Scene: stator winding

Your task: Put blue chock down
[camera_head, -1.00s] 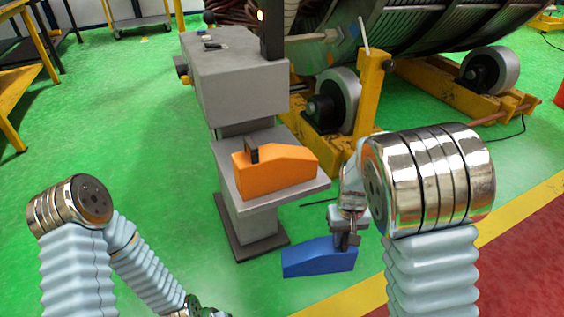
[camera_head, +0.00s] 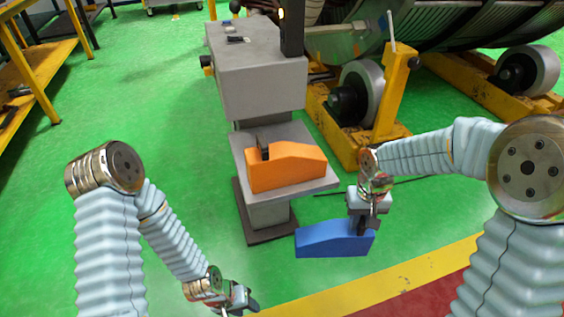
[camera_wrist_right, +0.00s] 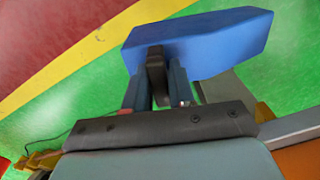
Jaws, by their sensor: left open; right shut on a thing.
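The blue chock (camera_head: 328,240) is a wedge-shaped block held by my right gripper (camera_head: 366,222) at its right end, in front of the grey pedestal. In the right wrist view the blue chock (camera_wrist_right: 205,42) fills the top, with the right gripper (camera_wrist_right: 156,75) shut on its dark handle. I cannot tell for sure whether its underside touches the floor. My left gripper (camera_head: 243,300) is open and empty at the bottom of the head view, left of the chock and apart from it.
An orange chock (camera_head: 287,167) sits on the shelf of the grey machine (camera_head: 258,70). A yellow wheeled frame (camera_head: 390,95) with a large roller (camera_head: 361,95) stands behind. Green floor (camera_head: 120,110) is clear on the left; a yellow line (camera_head: 370,290) runs in front.

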